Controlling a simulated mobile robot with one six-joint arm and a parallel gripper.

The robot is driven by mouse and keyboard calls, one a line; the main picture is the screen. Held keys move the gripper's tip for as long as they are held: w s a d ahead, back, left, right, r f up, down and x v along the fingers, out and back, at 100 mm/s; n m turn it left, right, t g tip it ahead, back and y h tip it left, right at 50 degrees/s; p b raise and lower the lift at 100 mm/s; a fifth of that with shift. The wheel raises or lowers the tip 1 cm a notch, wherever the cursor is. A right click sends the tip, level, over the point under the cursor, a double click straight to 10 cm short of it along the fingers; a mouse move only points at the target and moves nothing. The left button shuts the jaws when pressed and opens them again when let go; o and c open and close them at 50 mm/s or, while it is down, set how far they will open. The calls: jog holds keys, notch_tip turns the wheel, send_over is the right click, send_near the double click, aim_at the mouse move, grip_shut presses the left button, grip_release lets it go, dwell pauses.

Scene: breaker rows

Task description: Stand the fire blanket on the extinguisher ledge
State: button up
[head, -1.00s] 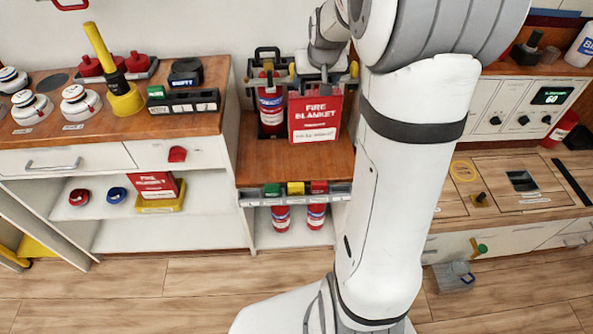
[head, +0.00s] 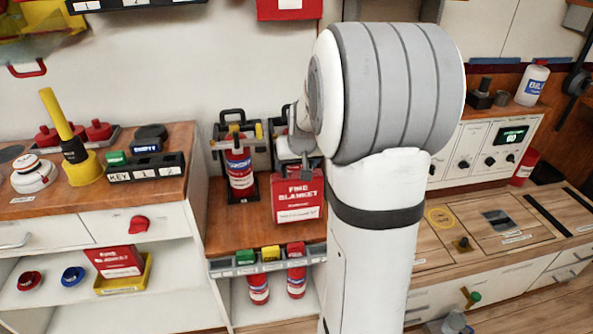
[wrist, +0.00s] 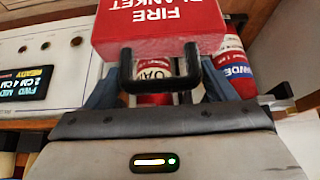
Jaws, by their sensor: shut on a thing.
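The fire blanket is a red box (head: 298,198) with white lettering and a black handle. My gripper (head: 300,150) is shut on its handle, and the box hangs upright below it. In the wrist view the box (wrist: 160,30) and its handle (wrist: 158,88) show between my fingers. The wooden extinguisher ledge (head: 228,228) holds a red extinguisher (head: 239,172) at its left. The box is right of the extinguisher, in front of the ledge's right part. I cannot tell whether its bottom touches the ledge. My arm hides the ledge's right end.
Another red blanket box (head: 117,261) lies in a yellow tray on the lower left shelf. A dark rack (head: 232,128) stands behind the extinguisher. The ledge's left front is bare.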

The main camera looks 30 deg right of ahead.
jog(key=shift+f, duration=0.7)
jog(key=shift+f, duration=0.15)
jog(key=o, duration=1.8)
jog(key=shift+o, duration=0.2)
